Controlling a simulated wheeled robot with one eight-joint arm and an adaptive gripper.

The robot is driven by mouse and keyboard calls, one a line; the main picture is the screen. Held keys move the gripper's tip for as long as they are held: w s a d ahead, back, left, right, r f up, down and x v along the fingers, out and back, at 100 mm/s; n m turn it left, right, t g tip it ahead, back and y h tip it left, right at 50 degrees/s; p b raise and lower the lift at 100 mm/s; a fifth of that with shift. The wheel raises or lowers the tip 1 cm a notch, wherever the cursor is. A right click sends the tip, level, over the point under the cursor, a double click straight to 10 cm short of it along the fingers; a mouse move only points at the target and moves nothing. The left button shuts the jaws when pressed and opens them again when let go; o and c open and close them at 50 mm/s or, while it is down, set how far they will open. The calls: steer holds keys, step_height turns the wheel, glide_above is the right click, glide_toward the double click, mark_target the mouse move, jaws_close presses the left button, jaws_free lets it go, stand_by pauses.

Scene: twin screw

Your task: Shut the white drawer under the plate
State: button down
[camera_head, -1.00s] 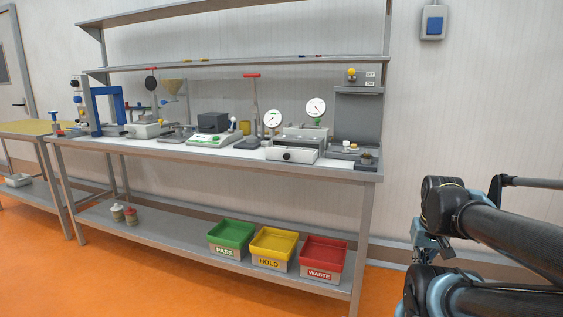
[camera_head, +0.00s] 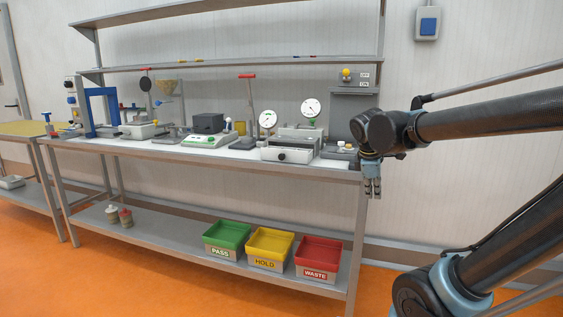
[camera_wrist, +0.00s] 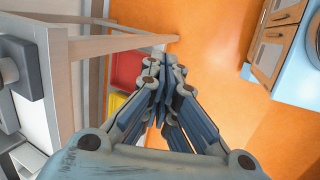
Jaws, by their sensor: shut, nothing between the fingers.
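The white drawer (camera_head: 300,157) has a black knob (camera_head: 281,157) on its front and sits at the front of the bench top, right of centre. It juts forward from under the grey plate (camera_head: 298,138). How far it is out is hard to tell from this angle. My gripper (camera_head: 372,190) points down in front of the bench's right end, right of the drawer and apart from it. Its fingers are together and empty, as the wrist view also shows (camera_wrist: 163,95). I cannot clearly identify the drawer in the wrist view.
Two dial gauges (camera_head: 311,108) stand behind the drawer. A grey stand (camera_head: 353,115) is to its right, close to my arm. A green-and-white scale (camera_head: 205,140) is to its left. Green, yellow and red bins (camera_head: 319,251) stand on the lower shelf. Orange floor is clear in front.

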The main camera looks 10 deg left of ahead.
mark_target(286, 154)
steer(key=w+a+r+n+t+y, duration=0.15)
steer(key=a+r+n, duration=0.35)
steer(key=a, duration=0.7)
steer(key=w+a+r+n+t, duration=0.1)
steer(key=a+r+n+t, duration=0.1)
steer(key=a+n, duration=0.8)
steer(key=w+a+r+n+t, duration=0.15)
steer(key=a+r+n, duration=0.25)
steer(key=a, duration=0.9)
steer(key=w+r+x, duration=0.1)
steer(key=x, duration=1.2)
steer(key=shift+w+a+r, duration=0.3)
steer(key=shift+w, duration=0.1)
